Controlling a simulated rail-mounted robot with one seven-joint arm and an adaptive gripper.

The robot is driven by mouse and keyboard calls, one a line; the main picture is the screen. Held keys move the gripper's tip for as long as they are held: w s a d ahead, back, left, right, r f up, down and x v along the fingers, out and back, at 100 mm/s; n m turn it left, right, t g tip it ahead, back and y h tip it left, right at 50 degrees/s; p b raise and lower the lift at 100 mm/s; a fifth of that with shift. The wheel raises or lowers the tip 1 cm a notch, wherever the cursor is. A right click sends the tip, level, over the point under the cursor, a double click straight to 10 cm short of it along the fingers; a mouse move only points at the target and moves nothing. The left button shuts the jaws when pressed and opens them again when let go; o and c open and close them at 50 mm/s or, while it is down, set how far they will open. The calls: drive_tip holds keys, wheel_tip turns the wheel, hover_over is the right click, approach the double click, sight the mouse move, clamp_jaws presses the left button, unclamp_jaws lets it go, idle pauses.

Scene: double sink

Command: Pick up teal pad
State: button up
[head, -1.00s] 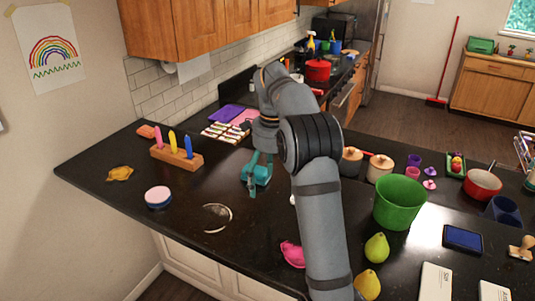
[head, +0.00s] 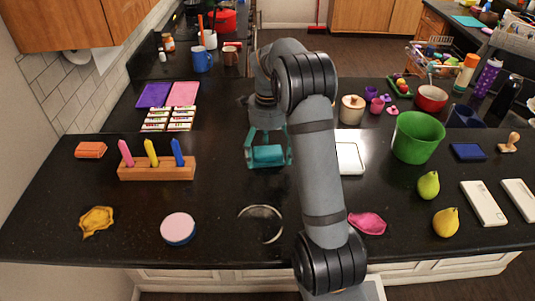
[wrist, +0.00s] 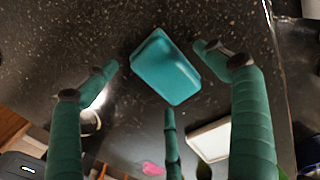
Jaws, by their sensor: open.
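The teal pad (wrist: 165,68) is a block with rounded edges, lying on the black speckled counter. In the wrist view it sits tilted between the three spread dark green fingers of my gripper (wrist: 160,78), with dark gaps to the left and right fingertips. The lower finger ends just below it. In the head view the pad (head: 268,154) shows between the teal-green fingers of my gripper (head: 269,160). My gripper is open and holds nothing. How high the fingertips are above the counter I cannot tell.
A wooden block with coloured pegs (head: 157,172) stands to the left. A round pink-topped pad (head: 178,228) and a metal ring (head: 262,222) lie in front. A white tray (head: 349,158) lies close on the right, with a green bucket (head: 417,136) beyond.

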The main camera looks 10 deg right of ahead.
drive_tip(key=shift+d+f, duration=0.2)
drive_tip(key=shift+f, duration=0.2)
drive_tip(key=shift+a, duration=0.1)
drive_tip(key=shift+c, duration=0.6)
drive_tip(key=c, duration=1.1)
drive_tip(key=shift+r, duration=0.1)
